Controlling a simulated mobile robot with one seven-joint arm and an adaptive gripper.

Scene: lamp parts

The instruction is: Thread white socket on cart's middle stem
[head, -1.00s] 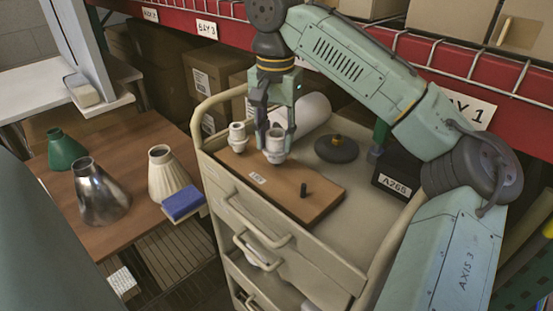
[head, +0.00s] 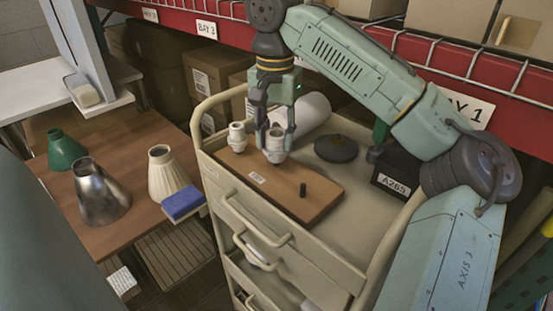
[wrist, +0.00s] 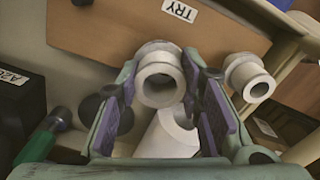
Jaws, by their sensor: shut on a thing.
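The white socket (head: 275,146) is upright between the fingers of my gripper (head: 276,135), over the middle of the wooden board (head: 318,196) on the cart (head: 352,222). The wrist view shows the open round end of this socket (wrist: 160,80) between my fingers (wrist: 163,108). The middle stem is hidden by the socket, and I cannot tell how far down it sits. A second white socket (head: 237,137) stands at the board's left end; it also shows in the wrist view (wrist: 249,77). A bare black stem (head: 303,189) stands near the board's right end.
A dark round base (head: 336,149), a white cylinder (head: 313,112) and a black A265 box (head: 396,178) lie close behind the board. The cart's raised rail (head: 222,98) borders it. Green (head: 64,149), metal (head: 99,192) and cream (head: 169,174) shades stand on the left table.

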